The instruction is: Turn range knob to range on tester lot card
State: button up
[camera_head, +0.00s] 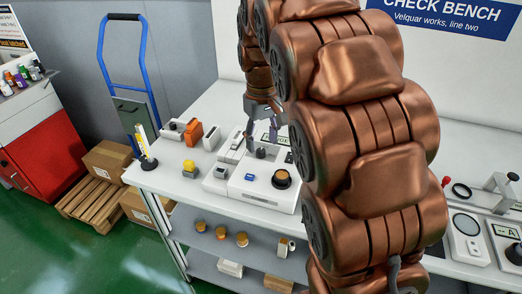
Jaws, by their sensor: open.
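The white tester (258,195) stands on the white bench, left of my arm. A round dark knob with a brown top (282,179) sits on its right front part. A smaller dark knob (261,153) sits farther back on it, just below my gripper. My gripper (265,130) is open and points down over the back of the tester. I cannot tell whether its fingers touch the small knob. A greenish label (282,140) with partly hidden lettering shows behind the fingers. My arm hides the tester's right side. I cannot make out a lot card or the knob's setting.
Small white boxes, an orange block (194,133) and a yellow-topped button (189,165) stand left of the tester. A signal post (146,150) stands at the bench's left end. Instruments (466,223) lie to the right. A lower shelf (205,248) holds jars.

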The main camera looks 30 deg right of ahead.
send_over(261, 150)
jog(key=shift+f+n+b, duration=0.3)
jog(key=shift+f+b, duration=0.05)
jog(key=shift+f, duration=0.3)
jog(key=shift+f+p, duration=0.7)
jog(key=shift+f, duration=3.15)
jog(key=shift+c, duration=0.4)
grip_shut()
